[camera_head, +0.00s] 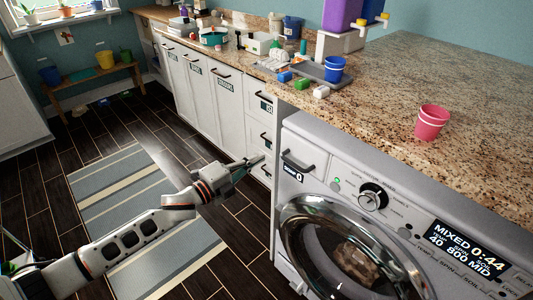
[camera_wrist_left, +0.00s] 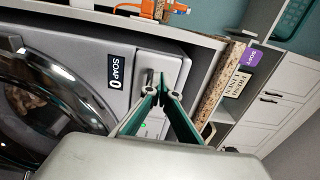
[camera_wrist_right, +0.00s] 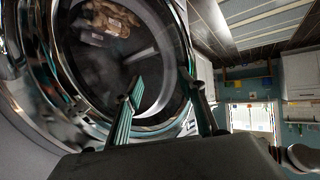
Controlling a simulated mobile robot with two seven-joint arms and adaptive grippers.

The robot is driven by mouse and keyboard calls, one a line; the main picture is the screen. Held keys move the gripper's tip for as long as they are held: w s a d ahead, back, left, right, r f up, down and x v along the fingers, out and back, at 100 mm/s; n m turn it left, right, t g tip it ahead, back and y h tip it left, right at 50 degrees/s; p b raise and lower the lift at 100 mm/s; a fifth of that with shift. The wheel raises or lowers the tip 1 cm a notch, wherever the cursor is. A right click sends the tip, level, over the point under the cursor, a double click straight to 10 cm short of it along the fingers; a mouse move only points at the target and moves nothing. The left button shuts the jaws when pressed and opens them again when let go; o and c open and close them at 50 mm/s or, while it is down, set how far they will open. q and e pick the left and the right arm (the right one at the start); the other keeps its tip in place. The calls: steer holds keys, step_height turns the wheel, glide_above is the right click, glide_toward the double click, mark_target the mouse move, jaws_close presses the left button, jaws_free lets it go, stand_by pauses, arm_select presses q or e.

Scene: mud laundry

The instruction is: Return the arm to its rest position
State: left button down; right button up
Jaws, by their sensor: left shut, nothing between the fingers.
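My left arm reaches in from the left over the floor in the head view. My left gripper (camera_head: 250,163) is shut and empty, its tips close to the washer's front left corner. In the left wrist view its green fingers (camera_wrist_left: 164,88) come together in front of the handle of the drawer labelled SOAP 0 (camera_wrist_left: 122,70); contact cannot be told. My right gripper (camera_wrist_right: 165,90) shows only in the right wrist view, its fingers apart and empty in front of the round washer door (camera_wrist_right: 98,100).
The washing machine (camera_head: 415,232) has a lit display and laundry behind its glass. Above it, the granite counter (camera_head: 440,85) holds a pink cup (camera_head: 431,122), a blue cup (camera_head: 335,69) and small coloured blocks. White cabinets (camera_head: 205,95) line the back. A striped rug (camera_head: 125,195) lies on the open floor.

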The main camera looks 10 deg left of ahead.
arm_select(q)
steer(key=s+a+f+n+g+y, duration=0.1)
steer(key=s+a+f+n+y, duration=0.3)
steer(key=s+f+n, duration=0.6)
steer(key=s+a+f+n+g+y, duration=0.2)
steer(key=s+a+f+n+y, duration=0.1)
steer(key=s+f+n, duration=0.8)
steer(key=s+f+y, duration=0.1)
steer(key=s+f, duration=0.3)
steer(key=s, duration=0.4)
steer(key=shift+a, duration=0.35)
steer(key=shift+s, duration=0.1)
steer(key=shift+d, duration=0.15)
